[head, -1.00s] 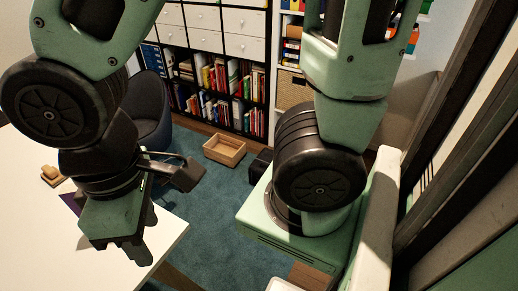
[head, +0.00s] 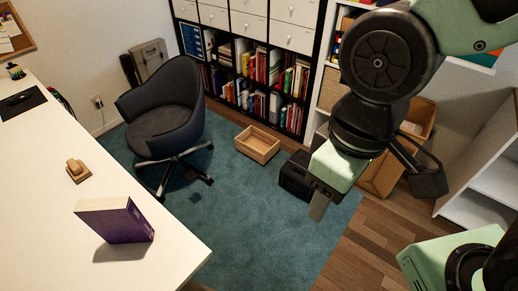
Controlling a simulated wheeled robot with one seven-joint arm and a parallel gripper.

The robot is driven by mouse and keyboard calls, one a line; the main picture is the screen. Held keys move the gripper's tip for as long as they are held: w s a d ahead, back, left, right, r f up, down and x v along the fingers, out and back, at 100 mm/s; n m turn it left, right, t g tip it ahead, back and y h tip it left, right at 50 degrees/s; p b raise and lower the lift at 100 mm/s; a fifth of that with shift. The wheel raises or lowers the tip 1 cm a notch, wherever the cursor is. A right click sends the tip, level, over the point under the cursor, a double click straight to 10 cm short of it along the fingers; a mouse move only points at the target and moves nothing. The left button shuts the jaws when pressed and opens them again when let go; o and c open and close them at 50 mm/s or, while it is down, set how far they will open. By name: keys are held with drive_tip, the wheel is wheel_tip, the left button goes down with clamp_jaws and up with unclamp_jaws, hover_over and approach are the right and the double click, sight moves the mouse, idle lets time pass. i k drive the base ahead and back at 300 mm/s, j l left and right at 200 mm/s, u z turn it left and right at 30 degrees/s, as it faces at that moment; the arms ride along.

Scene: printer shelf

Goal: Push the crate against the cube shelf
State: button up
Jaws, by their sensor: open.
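The crate (head: 257,145) is a small, open, light wooden box, upright on the blue rug in the upper middle of the head view. Its inside looks empty. The cube shelf (head: 290,37) stands behind it, black-framed with white drawers above and rows of books below. A narrow strip of floor shows between the crate and the shelf base. My gripper (head: 318,207) is open and empty, pointing down to the right of the crate and nearer to me, apart from it. One finger shows clearly; the other is mostly hidden.
A dark box (head: 296,177) sits on the floor right of the crate. A swivel chair (head: 165,110) stands left of it. A white desk (head: 60,180) with a purple book (head: 118,220) fills the left front. A brown bin (head: 384,180) is behind my arm. Open rug lies before the crate.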

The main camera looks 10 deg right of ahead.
sight(258, 148)
drive_tip(key=i+l, duration=0.1)
drive_tip(key=i, duration=0.4)
drive_tip(key=i+l, duration=0.1)
drive_tip(key=i, duration=0.45)
drive_tip(key=i+l+u, duration=0.1)
drive_tip(key=i, duration=0.4)
drive_tip(key=i+u, duration=0.1)
drive_tip(key=u, duration=0.3)
drive_tip(key=l+u, duration=0.1)
drive_tip(key=u, duration=0.3)
drive_tip(key=i+l+u, duration=0.1)
drive_tip(key=u, duration=0.3)
